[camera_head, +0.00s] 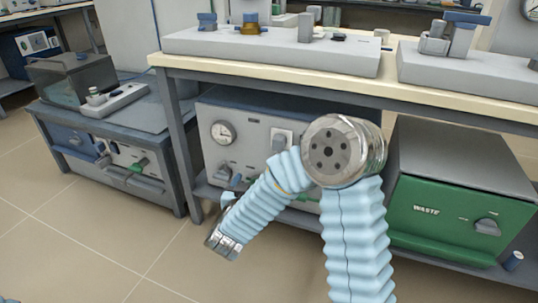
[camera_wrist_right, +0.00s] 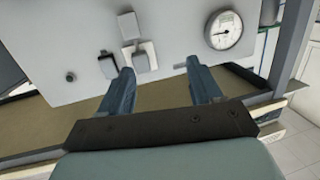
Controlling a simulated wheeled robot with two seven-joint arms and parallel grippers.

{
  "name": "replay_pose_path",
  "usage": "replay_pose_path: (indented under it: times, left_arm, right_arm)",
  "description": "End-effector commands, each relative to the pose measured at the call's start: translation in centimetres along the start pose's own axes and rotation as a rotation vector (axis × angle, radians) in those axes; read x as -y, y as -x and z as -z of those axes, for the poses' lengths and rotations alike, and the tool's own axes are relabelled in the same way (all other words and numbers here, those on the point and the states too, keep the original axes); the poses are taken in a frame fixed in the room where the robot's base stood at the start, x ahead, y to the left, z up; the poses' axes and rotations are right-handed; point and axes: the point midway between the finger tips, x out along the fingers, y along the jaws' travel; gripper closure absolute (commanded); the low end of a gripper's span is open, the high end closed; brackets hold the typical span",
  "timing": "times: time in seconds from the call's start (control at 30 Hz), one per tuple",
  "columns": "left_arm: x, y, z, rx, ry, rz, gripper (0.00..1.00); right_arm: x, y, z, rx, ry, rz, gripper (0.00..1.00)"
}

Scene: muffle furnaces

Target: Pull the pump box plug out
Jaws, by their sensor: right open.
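The pump box (camera_head: 247,133) is a pale box with a round gauge on the shelf under the bench. Its front panel also fills the upper part of the right wrist view (camera_wrist_right: 175,45), upside down, with the gauge (camera_wrist_right: 223,30) at the right. A pale socket with a plug-like block (camera_wrist_right: 146,60) shows left of the gauge; a smaller dark-fronted block (camera_wrist_right: 108,66) is beside it. I cannot tell which is the plug. My right gripper (camera_wrist_right: 163,82) is open, its blue fingers apart with nothing between them. In the head view it (camera_head: 230,198) is low before the box.
A green-fronted waste box (camera_head: 445,220) stands right of the pump box. A low table (camera_head: 165,118) with another box under it stands to the left. The bench top (camera_head: 405,90) overhangs the pump box. The floor (camera_head: 105,235) is clear at front left.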

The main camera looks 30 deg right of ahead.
Motion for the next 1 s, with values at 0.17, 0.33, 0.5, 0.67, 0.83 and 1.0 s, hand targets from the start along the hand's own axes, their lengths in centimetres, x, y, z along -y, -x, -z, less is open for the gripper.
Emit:
replay_pose_path:
  times: [0.17, 0.33, 0.5, 0.67, 0.83, 1.0]
  left_arm:
    - [0.6, -1.5, 0.0, 0.0, 0.002, 0.0, 0.57]
    - [0.6, -1.4, 0.0, 0.0, 0.002, 0.0, 0.57]
    - [0.7, -1.6, 0.0, -0.001, 0.002, 0.0, 0.57]
    - [0.8, -1.9, 0.0, -0.001, 0.002, 0.0, 0.57]
    - [0.8, -2.0, 0.1, -0.002, 0.002, 0.0, 0.57]
    - [0.9, -2.1, 0.1, -0.002, 0.002, 0.0, 0.57]
  right_arm:
    - [-2.6, 0.9, 3.7, -0.119, 0.003, -0.178, 0.36]
    - [-3.4, -0.8, 4.4, -0.126, 0.006, -0.198, 0.36]
    - [-4.1, -4.5, 4.8, -0.126, 0.005, -0.198, 0.36]
    - [-4.7, -8.1, 5.2, -0.125, 0.005, -0.195, 0.36]
    - [-5.2, -10.8, 5.5, -0.125, 0.006, -0.192, 0.36]
    - [-5.4, -12.1, 5.7, -0.124, 0.006, -0.191, 0.36]
